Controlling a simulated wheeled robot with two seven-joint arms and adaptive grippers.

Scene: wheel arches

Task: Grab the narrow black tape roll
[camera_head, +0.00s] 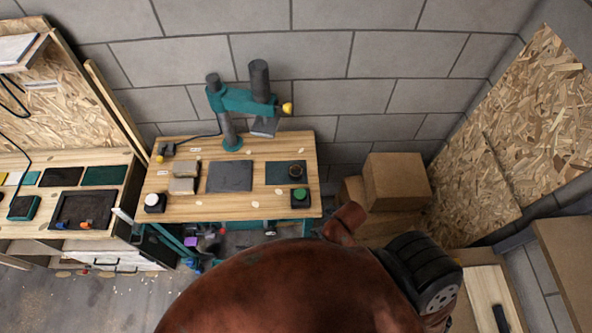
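A small dark ring-shaped thing (296,170) lies on a dark green mat (275,175) at the right of the wooden workbench. It looks like a roll, but it is too small to tell whether it is the narrow black tape roll. Neither of my grippers shows in the head view.
A large rusty-brown rounded body (290,285) with a black wheel-like part (425,275) fills the foreground before the workbench (200,208). A teal press (237,102), a green button (300,195) and a grey mat (230,177) are on the bench. Cardboard boxes (397,180) stand right.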

